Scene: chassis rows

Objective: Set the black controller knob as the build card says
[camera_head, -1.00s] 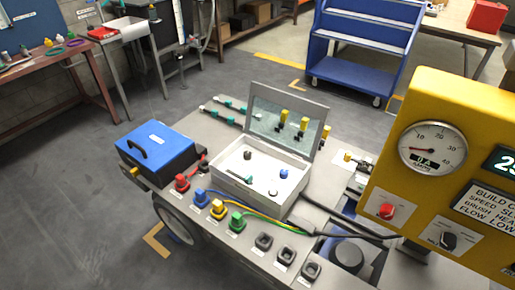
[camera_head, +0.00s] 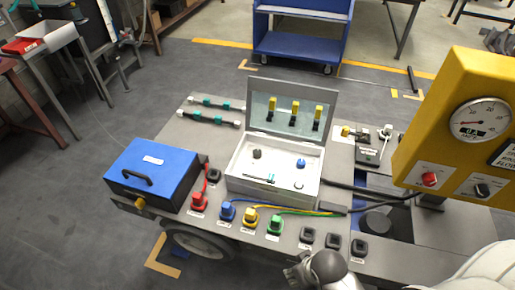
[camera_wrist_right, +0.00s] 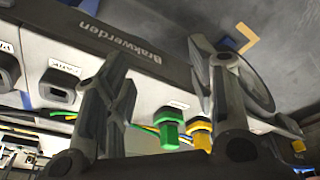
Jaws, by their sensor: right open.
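A dark knob (camera_head: 257,154) stands at the back left inside the open white controller box (camera_head: 232,186), beside a blue knob (camera_head: 301,163) and a pale knob (camera_head: 299,184). Its pointer is too small to read. Another black knob (camera_head: 482,190) sits on the yellow panel (camera_head: 432,125). My right gripper (camera_head: 306,272) is at the bottom of the head view, in front of the box and apart from the knobs. In the wrist view its fingers (camera_wrist_right: 165,88) are open and empty. My left gripper is out of view.
A blue case (camera_head: 150,175) stands left of the box. Red, blue, yellow and green plugs (camera_head: 250,217) and dark sockets (camera_head: 333,240) line the front edge. The raised lid (camera_head: 327,100) stands behind the box. Cables run right, beside a red button (camera_head: 429,179).

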